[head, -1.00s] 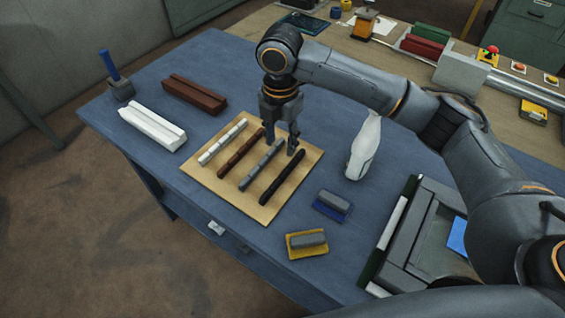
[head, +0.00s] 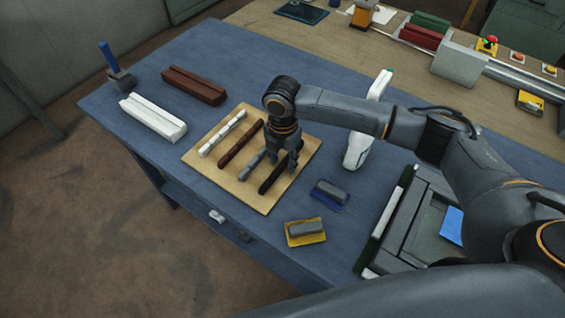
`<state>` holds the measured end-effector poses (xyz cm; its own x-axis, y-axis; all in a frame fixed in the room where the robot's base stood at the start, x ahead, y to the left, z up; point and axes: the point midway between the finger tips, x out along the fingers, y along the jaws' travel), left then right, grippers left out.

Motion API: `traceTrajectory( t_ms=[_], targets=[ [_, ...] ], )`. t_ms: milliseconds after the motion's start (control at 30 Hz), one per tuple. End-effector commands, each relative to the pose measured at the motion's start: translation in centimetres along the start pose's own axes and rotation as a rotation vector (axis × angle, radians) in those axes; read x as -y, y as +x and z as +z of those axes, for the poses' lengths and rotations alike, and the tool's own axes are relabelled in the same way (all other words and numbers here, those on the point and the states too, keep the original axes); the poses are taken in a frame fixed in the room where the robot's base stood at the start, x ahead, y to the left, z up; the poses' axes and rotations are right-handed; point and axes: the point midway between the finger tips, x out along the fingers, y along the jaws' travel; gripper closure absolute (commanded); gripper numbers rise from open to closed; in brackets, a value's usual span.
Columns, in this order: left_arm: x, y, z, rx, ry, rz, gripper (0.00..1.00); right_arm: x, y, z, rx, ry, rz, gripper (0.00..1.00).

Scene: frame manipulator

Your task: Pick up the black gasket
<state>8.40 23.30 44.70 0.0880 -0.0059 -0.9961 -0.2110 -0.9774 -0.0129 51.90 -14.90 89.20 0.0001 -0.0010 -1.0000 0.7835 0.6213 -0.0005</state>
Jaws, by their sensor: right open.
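The black gasket (head: 268,184) is the rightmost of the bars lying on the tan board (head: 226,184). A grey one (head: 250,168), a brown one (head: 241,143) and a white one (head: 221,134) lie to its left. My right gripper (head: 282,162) is open and points down at the far part of the black gasket, hiding its far end and part of the grey gasket. I cannot tell whether the fingers are around the black gasket or just above it. My left gripper is not in view.
A white bottle (head: 357,150) stands right of the board, behind my arm. Blue (head: 329,195) and yellow (head: 306,232) pads with grey tops lie to the right. White (head: 152,118) and brown (head: 194,86) blocks lie left. A grey frame (head: 415,225) sits at right.

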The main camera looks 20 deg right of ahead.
Motion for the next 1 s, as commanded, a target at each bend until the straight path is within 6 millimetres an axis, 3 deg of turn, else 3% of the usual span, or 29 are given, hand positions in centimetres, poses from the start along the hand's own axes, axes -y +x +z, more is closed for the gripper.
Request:
traceTrajectory(
  t_ms=[100,133,300,333,767,1000],
  targets=[
    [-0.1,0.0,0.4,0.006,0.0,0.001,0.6,0.0,0.0,0.0,0.0,0.0,0.0,0.58],
    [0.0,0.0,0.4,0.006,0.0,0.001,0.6,0.0,0.0,0.0,0.0,0.0,0.0,0.63],
    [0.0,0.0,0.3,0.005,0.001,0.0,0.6,0.0,0.0,0.0,0.0,0.0,0.0,0.97],
    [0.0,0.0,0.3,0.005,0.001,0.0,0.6,0.0,0.0,0.0,0.0,0.0,0.0,1.0],
    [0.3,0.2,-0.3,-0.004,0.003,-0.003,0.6,-0.1,-0.4,0.0,-0.001,0.001,0.002,1.0],
    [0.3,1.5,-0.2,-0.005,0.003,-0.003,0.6,-0.1,-3.0,0.1,0.001,0.001,0.005,1.0]
  ],
)
